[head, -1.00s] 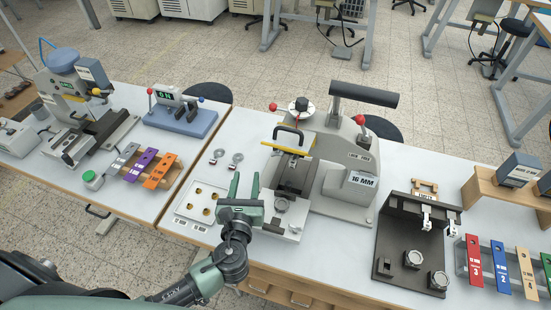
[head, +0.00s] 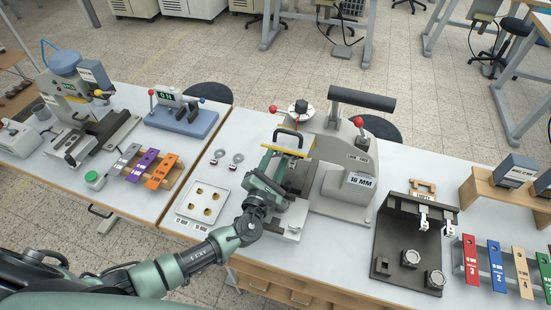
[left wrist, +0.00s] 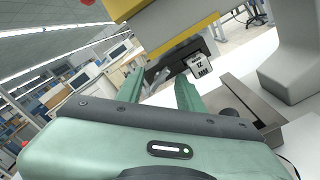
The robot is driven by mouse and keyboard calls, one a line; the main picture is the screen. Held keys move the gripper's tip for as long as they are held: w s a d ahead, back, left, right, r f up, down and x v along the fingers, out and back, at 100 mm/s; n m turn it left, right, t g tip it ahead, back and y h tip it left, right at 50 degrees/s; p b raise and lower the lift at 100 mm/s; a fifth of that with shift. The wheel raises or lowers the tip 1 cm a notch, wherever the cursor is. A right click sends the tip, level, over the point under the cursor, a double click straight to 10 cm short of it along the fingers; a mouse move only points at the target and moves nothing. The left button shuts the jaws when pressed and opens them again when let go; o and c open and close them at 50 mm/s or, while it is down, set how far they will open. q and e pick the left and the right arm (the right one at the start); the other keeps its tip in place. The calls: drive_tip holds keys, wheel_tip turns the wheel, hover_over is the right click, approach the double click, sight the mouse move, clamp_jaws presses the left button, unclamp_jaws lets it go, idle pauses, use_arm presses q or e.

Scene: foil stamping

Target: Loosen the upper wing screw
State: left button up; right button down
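The grey press (head: 346,160) stands on the middle table, with a black top handle and a "16 MM" label. My left gripper (head: 283,160) reaches into its front, below the yellow bar (head: 291,151) and black hoop handle. In the left wrist view the two green fingers (left wrist: 160,88) are apart with nothing clearly held between them. My gripper and arm hide part of the press front. My right gripper is not in view.
A white tray with several brass pieces (head: 202,204) lies left of the press, with two small ring-headed parts behind it. A black fixture (head: 408,250) stands to the right. The yellow-edged press part (left wrist: 183,36) hangs close above my fingers.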

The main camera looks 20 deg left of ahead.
use_arm(q)
clamp_jaws()
idle(0.3)
drive_tip(key=n+b, duration=0.3)
drive_tip(key=n, duration=0.1)
drive_tip(key=shift+f, duration=0.2)
drive_tip(key=shift+r+n+b, duration=0.15)
drive_tip(key=shift+n+b, duration=3.6)
drive_tip(key=shift+n, duration=3.65)
